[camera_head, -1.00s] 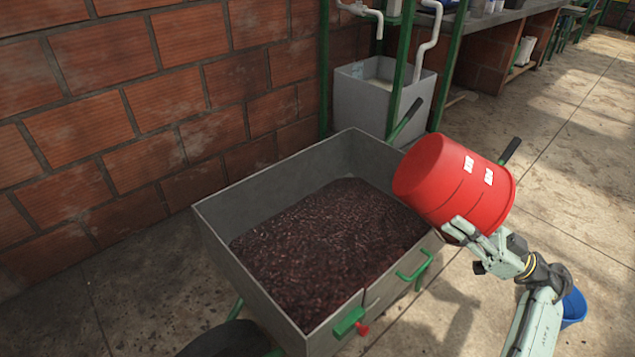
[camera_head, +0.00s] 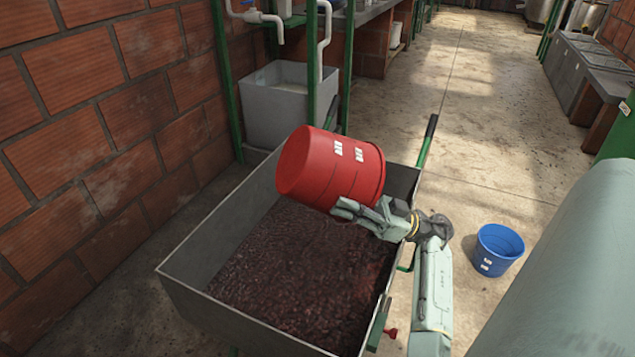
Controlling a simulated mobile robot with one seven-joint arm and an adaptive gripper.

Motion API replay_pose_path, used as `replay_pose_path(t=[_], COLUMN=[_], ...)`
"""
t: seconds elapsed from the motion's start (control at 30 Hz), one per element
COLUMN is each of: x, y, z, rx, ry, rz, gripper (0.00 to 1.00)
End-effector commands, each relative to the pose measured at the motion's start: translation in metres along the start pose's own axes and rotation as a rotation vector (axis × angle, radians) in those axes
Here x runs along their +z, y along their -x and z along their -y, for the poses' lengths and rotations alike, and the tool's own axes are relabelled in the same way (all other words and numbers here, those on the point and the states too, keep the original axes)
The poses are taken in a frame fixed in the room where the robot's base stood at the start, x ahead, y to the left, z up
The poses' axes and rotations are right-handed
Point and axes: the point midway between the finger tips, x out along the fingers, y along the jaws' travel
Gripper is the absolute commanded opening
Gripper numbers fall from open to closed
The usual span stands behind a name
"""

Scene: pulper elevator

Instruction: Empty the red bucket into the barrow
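The red bucket (camera_head: 325,172) is tipped on its side, with white labels on its wall. It hangs in the air above the far part of the barrow (camera_head: 215,235), a grey metal box with dark reddish-brown, grain-like contents inside. My gripper (camera_head: 350,208) is at the bucket's lower right edge and holds it there; part of the grip is hidden behind the fingers. The bucket's closed end faces left, and its inside is hidden from view. I cannot see anything falling from it.
A blue bucket (camera_head: 498,250) stands on the floor right of the barrow. A grey basin (camera_head: 285,105) with green posts is behind the barrow. A brick wall (camera_head: 90,130) runs along the left. The concrete floor (camera_head: 470,125) behind to the right is mostly clear.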

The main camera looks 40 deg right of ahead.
Motion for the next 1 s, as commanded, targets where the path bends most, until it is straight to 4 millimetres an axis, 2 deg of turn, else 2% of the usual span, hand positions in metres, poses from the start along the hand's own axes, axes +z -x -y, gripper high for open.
replay_pose_path(t=[0.17,0.37,0.5,0.73,0.9,1.0], x=[-0.001,0.004,0.016,0.006,-0.006,0.003], y=[-0.002,-0.017,-0.035,-0.073,-0.100,-0.096], z=[0.000,0.003,0.006,0.009,0.009,0.010], rx=[-0.002,-0.026,-0.054,-0.104,-0.151,-0.167], ry=[0.004,0.024,0.048,0.090,0.129,0.139], rz=[0.016,0.197,0.428,0.819,1.195,1.358], gripper=[0.00,0.00,0.00,0.00,0.00,0.00])
